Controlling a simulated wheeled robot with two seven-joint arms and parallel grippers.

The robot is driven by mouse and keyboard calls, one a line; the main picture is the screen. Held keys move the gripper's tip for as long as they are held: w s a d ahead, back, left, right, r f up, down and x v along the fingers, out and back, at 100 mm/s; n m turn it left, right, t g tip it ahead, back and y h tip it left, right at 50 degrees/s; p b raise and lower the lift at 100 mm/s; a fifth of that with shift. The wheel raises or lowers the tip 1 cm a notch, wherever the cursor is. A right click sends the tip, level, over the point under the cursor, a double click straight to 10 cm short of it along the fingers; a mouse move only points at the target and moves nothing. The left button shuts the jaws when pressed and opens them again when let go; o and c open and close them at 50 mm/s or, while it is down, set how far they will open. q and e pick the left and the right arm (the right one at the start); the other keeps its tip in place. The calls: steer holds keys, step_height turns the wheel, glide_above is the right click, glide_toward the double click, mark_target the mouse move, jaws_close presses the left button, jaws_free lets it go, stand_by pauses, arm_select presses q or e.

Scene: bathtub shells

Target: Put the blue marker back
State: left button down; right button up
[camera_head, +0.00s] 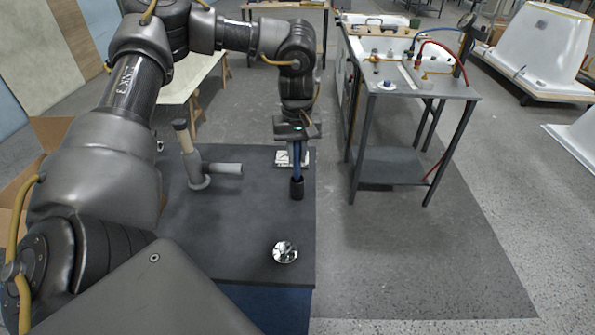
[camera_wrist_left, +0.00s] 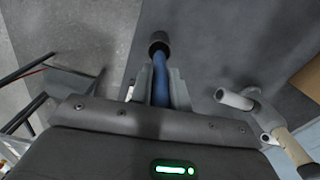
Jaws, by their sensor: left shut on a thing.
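The blue marker (camera_head: 297,168) hangs roughly upright below my left gripper (camera_head: 298,146), which is shut on it. In the left wrist view the blue marker (camera_wrist_left: 160,80) runs out between the fingers. A short black cylinder (camera_head: 297,188) surrounds its lower end, near the right edge of the dark table (camera_head: 235,235). It also shows in the left wrist view as a dark round end (camera_wrist_left: 158,43). I cannot tell whether this is a cup on the table or part of the marker. My right gripper is not in view.
A grey pipe fitting (camera_head: 200,176) stands left of the marker. A small white item (camera_head: 285,158) lies behind it. A shiny round metal part (camera_head: 285,252) lies nearer on the table. A grey workbench (camera_head: 425,85) stands to the right across open floor.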

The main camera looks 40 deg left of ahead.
mark_target(297, 179)
arm_select(q)
steer(key=shift+f, duration=2.5)
steer(key=shift+d, duration=0.1)
steer(key=shift+r, duration=0.1)
steer(key=c, duration=1.3)
jaws_free()
steer(key=shift+f, duration=0.25)
steer(key=shift+c, duration=0.2)
steer(key=shift+r, duration=0.1)
